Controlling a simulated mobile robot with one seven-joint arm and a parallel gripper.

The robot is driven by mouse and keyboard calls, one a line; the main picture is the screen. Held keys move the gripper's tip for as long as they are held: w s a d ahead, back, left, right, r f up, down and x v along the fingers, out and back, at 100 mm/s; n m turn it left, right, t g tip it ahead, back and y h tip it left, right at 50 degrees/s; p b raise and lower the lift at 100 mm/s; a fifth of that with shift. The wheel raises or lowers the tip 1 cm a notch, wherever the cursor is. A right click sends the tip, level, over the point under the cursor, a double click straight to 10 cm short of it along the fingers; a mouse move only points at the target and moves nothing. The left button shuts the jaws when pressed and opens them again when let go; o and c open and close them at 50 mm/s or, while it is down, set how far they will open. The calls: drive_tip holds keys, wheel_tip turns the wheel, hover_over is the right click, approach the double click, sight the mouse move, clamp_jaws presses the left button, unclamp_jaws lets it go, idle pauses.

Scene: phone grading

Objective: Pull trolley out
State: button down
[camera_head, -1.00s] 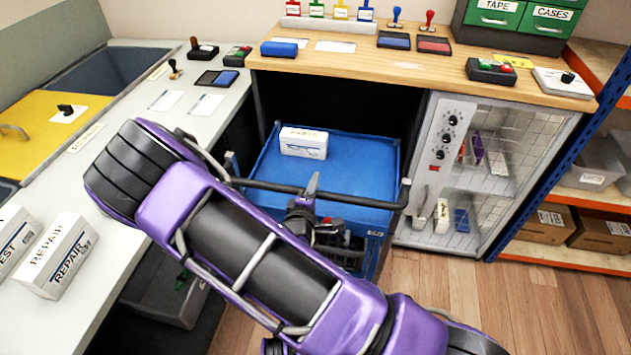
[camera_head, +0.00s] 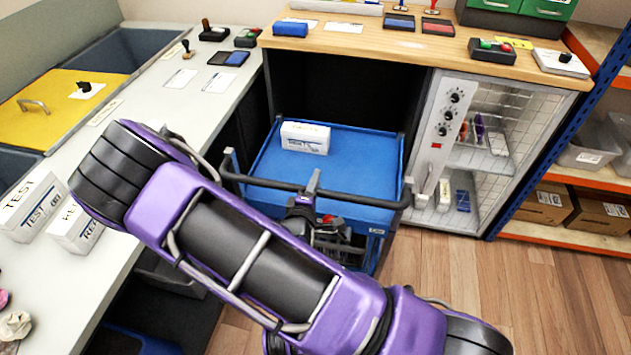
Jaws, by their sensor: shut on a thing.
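The blue trolley (camera_head: 345,160) stands partly under the wooden bench, in the dark bay left of the glass-fronted cabinet. Its front part sticks out past the bench edge. A dark handle bar (camera_head: 372,199) runs across its near side. My gripper (camera_head: 313,184) is shut on this bar near its middle. My purple arm reaches in from the lower right and hides part of the trolley's front and lower shelf. A white box (camera_head: 305,138) with dark print lies on the trolley's top, toward the back left.
A pale counter (camera_head: 150,150) with REPAIR and TEST boxes runs along the left. The cabinet (camera_head: 470,150) stands close to the trolley's right. Orange-and-blue shelving (camera_head: 560,235) is at the right. Wooden floor (camera_head: 470,290) is free in front of the cabinet.

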drive_tip(key=c, duration=0.7)
unclamp_jaws()
drive_tip(key=p+v, duration=0.1)
drive_tip(key=v, duration=1.6)
drive_tip(key=shift+s+p, duration=0.15)
drive_tip(key=shift+p, duration=0.2)
